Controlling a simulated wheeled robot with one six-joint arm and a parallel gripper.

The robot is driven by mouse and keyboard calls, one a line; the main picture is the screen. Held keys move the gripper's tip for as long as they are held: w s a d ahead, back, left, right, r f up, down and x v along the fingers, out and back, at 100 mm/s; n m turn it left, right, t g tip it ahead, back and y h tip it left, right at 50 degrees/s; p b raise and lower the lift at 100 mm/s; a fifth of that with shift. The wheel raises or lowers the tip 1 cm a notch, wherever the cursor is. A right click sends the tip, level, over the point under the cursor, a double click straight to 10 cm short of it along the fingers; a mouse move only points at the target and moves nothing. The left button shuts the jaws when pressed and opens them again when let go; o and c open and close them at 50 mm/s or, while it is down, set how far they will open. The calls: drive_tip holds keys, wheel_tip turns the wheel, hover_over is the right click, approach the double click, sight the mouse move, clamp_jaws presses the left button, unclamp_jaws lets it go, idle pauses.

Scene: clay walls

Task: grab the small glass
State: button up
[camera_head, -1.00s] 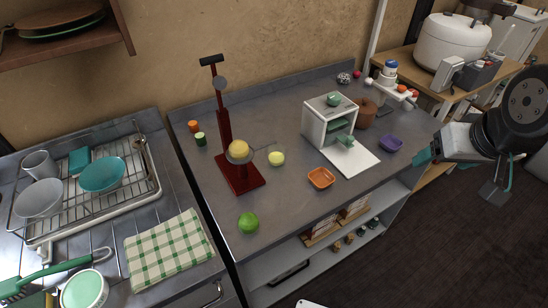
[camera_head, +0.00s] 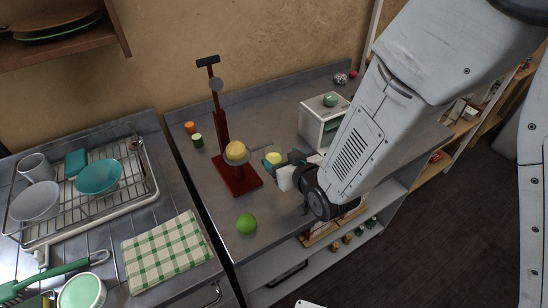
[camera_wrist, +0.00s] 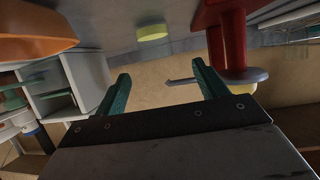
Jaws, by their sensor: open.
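I cannot make out a small glass in either view. My gripper (camera_head: 284,160) is open above the counter, right of the dark red press (camera_head: 238,177). In the wrist view its green fingers (camera_wrist: 163,82) stand apart with nothing held between them. A yellow half fruit (camera_head: 236,149) sits in the press's grey holder, which also shows in the wrist view (camera_wrist: 244,75). A yellow-green piece (camera_head: 273,157) lies on the counter close by my fingertips in the head view, and in the wrist view it (camera_wrist: 152,33) is beyond them, apart.
A green lime (camera_head: 246,223) lies at the counter's front. Orange (camera_head: 190,128) and green (camera_head: 197,141) small cylinders stand behind left. A white box (camera_head: 313,125) stands right, partly hidden by my arm. An orange bowl (camera_wrist: 35,30) is near in the wrist view. A dish rack (camera_head: 145,190) is left.

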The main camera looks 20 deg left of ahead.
sight(270, 148)
drive_tip(key=x, duration=0.5)
drive_tip(key=shift+w+f, duration=0.2)
drive_tip(key=shift+w, duration=0.15)
drive_tip(key=c, duration=1.1)
